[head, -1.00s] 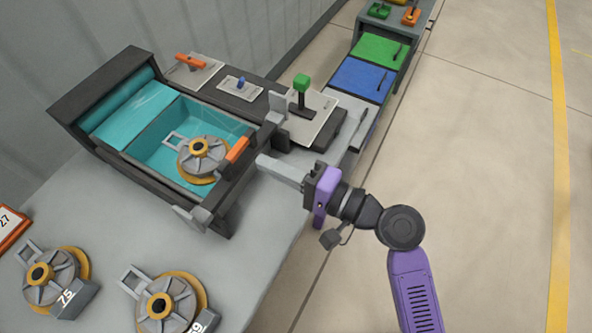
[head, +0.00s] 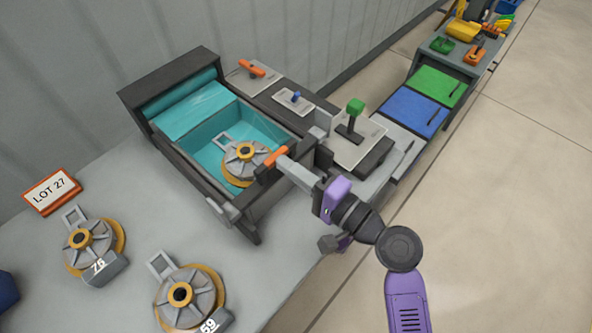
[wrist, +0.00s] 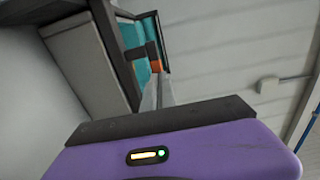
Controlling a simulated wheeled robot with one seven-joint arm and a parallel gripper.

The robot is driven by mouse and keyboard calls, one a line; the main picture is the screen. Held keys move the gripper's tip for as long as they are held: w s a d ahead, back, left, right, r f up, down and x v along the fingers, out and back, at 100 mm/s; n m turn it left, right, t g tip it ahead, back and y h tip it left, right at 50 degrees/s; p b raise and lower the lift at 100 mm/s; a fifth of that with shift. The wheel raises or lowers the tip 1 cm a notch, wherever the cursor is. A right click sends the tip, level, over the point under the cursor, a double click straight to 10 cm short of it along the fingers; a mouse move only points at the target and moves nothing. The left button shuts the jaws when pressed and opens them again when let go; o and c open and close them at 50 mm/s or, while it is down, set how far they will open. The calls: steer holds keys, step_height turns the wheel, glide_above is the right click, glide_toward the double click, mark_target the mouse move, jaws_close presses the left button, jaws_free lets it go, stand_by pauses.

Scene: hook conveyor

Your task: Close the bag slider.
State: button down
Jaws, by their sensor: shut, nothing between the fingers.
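The bag slider is an orange bar (head: 275,157) on the dark rail along the near right side of the bagging box. The box (head: 178,153) is dark, holds an open teal bag (head: 205,132), and has a grey and yellow wheel-like part (head: 243,160) inside. My gripper (head: 286,164) is shut and empty, its long grey fingers reaching from the right to the slider's near side. In the wrist view the fingertips (wrist: 158,88) point at the orange slider (wrist: 157,66). I cannot tell whether they touch it.
Two more wheel parts (head: 95,243) (head: 188,296) and a LOT 27 sign (head: 52,190) lie at left. The floor at right is clear.

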steer(key=b+x, duration=0.9)
steer(key=x, duration=1.9)
steer(key=shift+w+a, duration=0.45)
steer(key=shift+a, duration=0.05)
steer(key=shift+a+r+b, duration=0.1)
steer(key=shift+r+b, duration=0.15)
steer(key=shift+b, duration=0.1)
steer(key=shift+r, duration=0.1)
